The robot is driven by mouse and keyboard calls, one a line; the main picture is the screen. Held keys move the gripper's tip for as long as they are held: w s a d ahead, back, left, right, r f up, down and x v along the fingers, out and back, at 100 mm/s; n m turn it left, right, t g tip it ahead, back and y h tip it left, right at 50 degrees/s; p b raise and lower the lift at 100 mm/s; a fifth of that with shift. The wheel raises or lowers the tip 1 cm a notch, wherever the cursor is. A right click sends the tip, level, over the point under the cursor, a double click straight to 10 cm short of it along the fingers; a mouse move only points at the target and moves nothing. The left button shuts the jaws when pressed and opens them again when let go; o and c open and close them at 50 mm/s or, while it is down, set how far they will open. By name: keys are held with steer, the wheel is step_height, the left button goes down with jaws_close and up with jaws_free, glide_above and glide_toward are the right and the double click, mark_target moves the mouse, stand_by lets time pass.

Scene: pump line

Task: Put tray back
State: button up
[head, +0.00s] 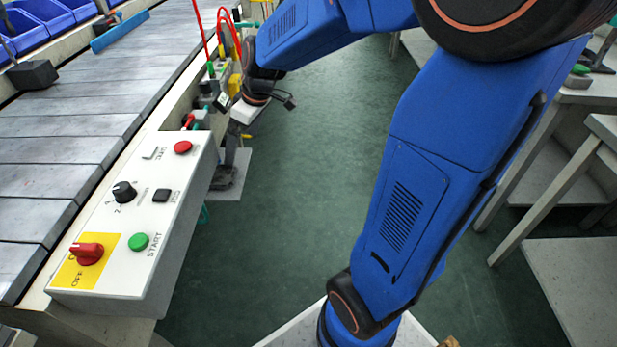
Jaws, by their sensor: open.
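My gripper (287,101) is small and dark at the end of my blue arm, at the upper middle of the head view. It hangs over the gap beside the conveyor's right edge. It looks empty, but its fingers are small and partly hidden by my wrist. I cannot pick out a tray with certainty. Blue open bins (49,14) stand in a row beyond the conveyor at the top left, apart from my gripper.
A grey slatted conveyor (60,165) runs along the left, with a dark block (32,75) and a blue bar (119,31) on it. A control box (135,220) is at its near right edge. Pale tables (585,270) stand right. Green floor (300,190) between is clear.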

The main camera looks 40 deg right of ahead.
steer(key=s+d+r+m+h, duration=0.1)
steer(key=s+d+r+m, duration=0.1)
steer(key=s, duration=1)
steer(key=s+d+r+m+t+h, duration=0.1)
steer(key=s+m, duration=0.4)
steer(key=s, duration=0.8)
steer(key=shift+s+d+r+t+h, duration=0.3)
steer(key=shift+d+r, duration=0.1)
steer(key=shift+r, duration=0.25)
